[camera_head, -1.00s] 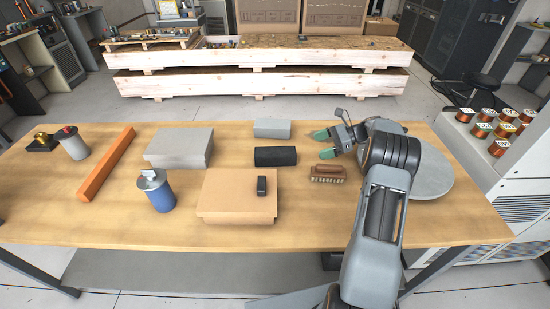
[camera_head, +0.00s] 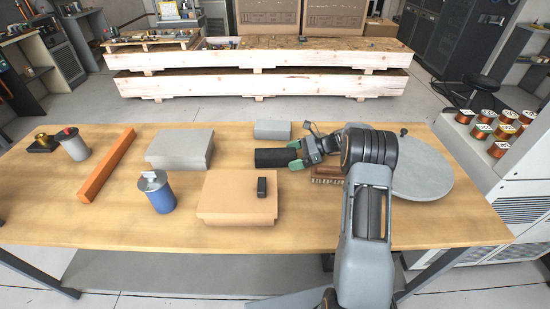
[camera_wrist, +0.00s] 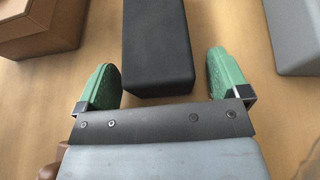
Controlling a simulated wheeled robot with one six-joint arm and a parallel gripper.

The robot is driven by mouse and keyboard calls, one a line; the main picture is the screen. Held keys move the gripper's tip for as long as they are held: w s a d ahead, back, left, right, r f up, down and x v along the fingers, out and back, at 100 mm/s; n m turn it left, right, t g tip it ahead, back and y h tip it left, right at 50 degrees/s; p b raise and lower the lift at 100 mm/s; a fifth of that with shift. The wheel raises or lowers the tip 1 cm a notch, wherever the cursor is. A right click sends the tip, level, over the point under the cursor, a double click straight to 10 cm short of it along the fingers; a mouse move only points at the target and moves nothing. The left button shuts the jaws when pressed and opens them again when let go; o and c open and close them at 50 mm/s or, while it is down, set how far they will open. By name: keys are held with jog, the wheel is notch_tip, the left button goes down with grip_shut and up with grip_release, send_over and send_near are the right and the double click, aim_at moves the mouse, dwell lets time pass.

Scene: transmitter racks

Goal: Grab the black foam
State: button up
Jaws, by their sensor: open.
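The black foam (camera_head: 272,157) is a dark rectangular block lying on the wooden table, between a grey block behind it and a cardboard box in front. My gripper (camera_head: 297,154) is at the foam's right end, with its green fingertips apart. In the wrist view the foam (camera_wrist: 157,45) runs away from me, and its near end lies between the two fingers of the open gripper (camera_wrist: 168,80). Gaps show on both sides, so the fingers do not appear to touch it.
A light grey block (camera_head: 272,129) lies just behind the foam. A cardboard box (camera_head: 237,205) with a small black item (camera_head: 262,187) on it stands in front. A brown brush (camera_head: 327,174) lies beneath my wrist. A round grey disc (camera_head: 420,170) is at the right.

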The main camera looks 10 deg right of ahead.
jog(key=shift+a+f, duration=0.15)
jog(key=shift+a, duration=0.2)
jog(key=c, duration=1)
